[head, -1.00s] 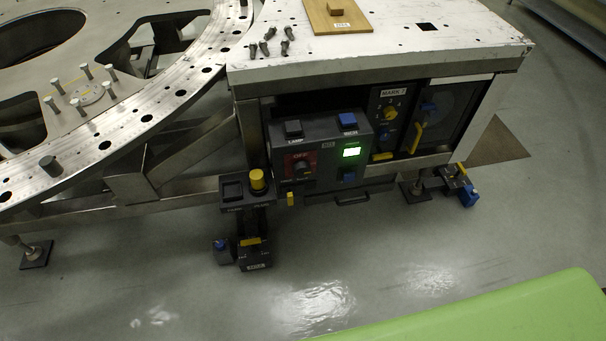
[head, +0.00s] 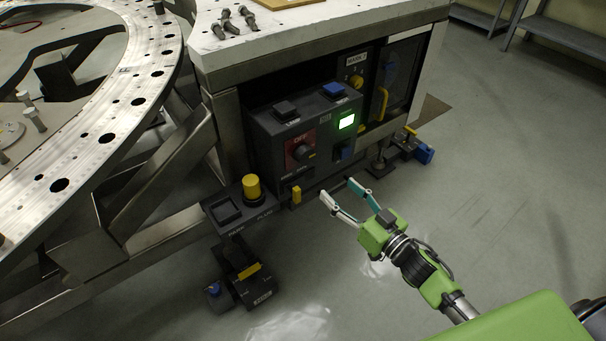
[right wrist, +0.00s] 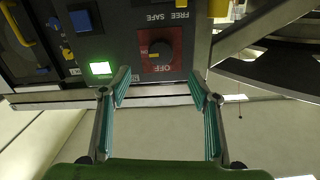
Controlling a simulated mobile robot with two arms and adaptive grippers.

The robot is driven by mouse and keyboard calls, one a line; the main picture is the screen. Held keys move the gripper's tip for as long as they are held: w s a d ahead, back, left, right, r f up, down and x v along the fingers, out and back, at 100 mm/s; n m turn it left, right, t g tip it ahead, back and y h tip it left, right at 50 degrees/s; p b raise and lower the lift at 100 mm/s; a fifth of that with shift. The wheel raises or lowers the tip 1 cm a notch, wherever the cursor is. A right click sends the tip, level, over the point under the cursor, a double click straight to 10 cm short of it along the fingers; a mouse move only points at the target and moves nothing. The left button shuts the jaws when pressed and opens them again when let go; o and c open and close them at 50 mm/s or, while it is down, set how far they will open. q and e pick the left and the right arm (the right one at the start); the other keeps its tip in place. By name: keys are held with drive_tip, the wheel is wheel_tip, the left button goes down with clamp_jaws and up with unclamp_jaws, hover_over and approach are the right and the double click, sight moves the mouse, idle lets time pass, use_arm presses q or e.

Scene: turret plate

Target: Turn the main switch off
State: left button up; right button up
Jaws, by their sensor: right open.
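The main switch (head: 301,151) is a dark round knob on a red plate marked OFF at its upper edge, on the front of a dark control box (head: 265,150). Its yellow mark points to the right, away from the OFF label. In the right wrist view, which is upside down, the switch (right wrist: 160,50) shows between and beyond the fingers. My right gripper (head: 337,189) is open and empty, below and to the right of the switch, apart from it. Its fingers also show in the wrist view (right wrist: 159,85). My left gripper is not in view.
A lit green display (head: 347,122) and blue buttons sit right of the switch. A pedestal with a yellow button (head: 252,187) stands at the lower left, near a small yellow part (head: 296,195). The worktop (head: 290,35) overhangs the box.

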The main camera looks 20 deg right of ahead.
sight(308, 159)
drive_tip(key=x, duration=0.4)
drive_tip(key=b+x, duration=0.1)
drive_tip(key=x, duration=0.7)
drive_tip(key=shift+w+a+r, duration=0.15)
drive_tip(key=shift+w+r, duration=0.2)
drive_tip(key=shift+w, duration=0.05)
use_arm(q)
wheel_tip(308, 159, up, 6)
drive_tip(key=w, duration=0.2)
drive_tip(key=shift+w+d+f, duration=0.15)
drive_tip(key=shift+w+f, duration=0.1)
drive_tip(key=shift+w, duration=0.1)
use_arm(e)
drive_tip(key=shift+w+a, duration=0.2)
drive_tip(key=shift+w, duration=0.3)
drive_tip(key=c, duration=1.1)
